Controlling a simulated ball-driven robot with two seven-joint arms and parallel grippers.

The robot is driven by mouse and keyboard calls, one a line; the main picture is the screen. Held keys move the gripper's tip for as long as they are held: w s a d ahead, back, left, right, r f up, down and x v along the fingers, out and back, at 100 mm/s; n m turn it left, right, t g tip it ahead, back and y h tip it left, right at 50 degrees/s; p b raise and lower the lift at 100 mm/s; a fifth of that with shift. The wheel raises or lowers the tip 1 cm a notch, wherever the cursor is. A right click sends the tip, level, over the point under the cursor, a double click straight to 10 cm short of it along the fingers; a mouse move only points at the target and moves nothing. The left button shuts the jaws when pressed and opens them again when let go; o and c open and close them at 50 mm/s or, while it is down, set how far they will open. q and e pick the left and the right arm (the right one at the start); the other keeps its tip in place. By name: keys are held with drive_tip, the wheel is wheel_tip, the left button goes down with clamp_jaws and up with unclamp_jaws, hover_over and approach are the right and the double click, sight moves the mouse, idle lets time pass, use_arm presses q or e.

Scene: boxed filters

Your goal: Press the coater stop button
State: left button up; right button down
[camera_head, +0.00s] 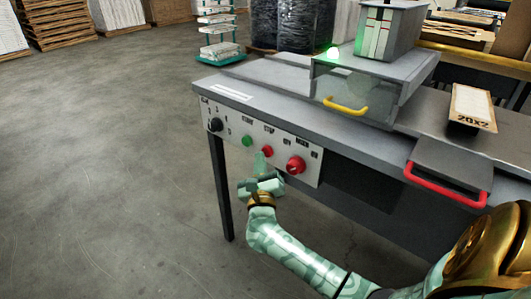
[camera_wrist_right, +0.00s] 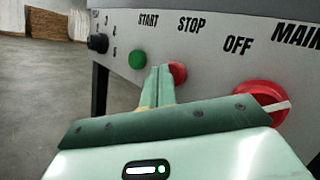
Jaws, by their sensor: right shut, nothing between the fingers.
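The red stop button (camera_head: 267,151) is on the front panel (camera_head: 222,130) of the coater, under the STOP label. It also shows in the right wrist view (camera_wrist_right: 179,72), its left edge partly covered by my fingers. My right gripper (camera_head: 260,158) is shut and empty, its fingertips just in front of and slightly left of the stop button. In the wrist view the fingertips (camera_wrist_right: 160,74) lie between the green start button (camera_wrist_right: 137,60) and the stop button. I cannot tell whether they touch the red button. My left gripper is not in view.
A larger red main switch (camera_head: 296,165) sits right of the stop button, and a black knob (camera_head: 215,125) sits at the panel's left. A red handle (camera_head: 447,186) juts out at the right. A green lamp (camera_head: 333,52) glows on top. Floor at the left is clear.

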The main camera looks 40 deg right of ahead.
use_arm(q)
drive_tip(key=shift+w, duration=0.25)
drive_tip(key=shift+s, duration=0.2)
use_arm(e)
drive_tip(key=shift+d, duration=0.2)
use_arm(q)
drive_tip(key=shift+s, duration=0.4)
use_arm(e)
drive_tip(key=shift+d, duration=0.2)
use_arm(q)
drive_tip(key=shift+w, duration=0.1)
use_arm(e)
drive_tip(key=shift+d, duration=0.1)
use_arm(q)
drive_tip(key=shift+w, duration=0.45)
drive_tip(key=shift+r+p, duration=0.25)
drive_tip(key=shift+p, duration=0.05)
use_arm(e)
drive_tip(key=a, duration=0.6)
drive_tip(key=shift+s+a, duration=0.25)
drive_tip(key=shift+a, duration=0.15)
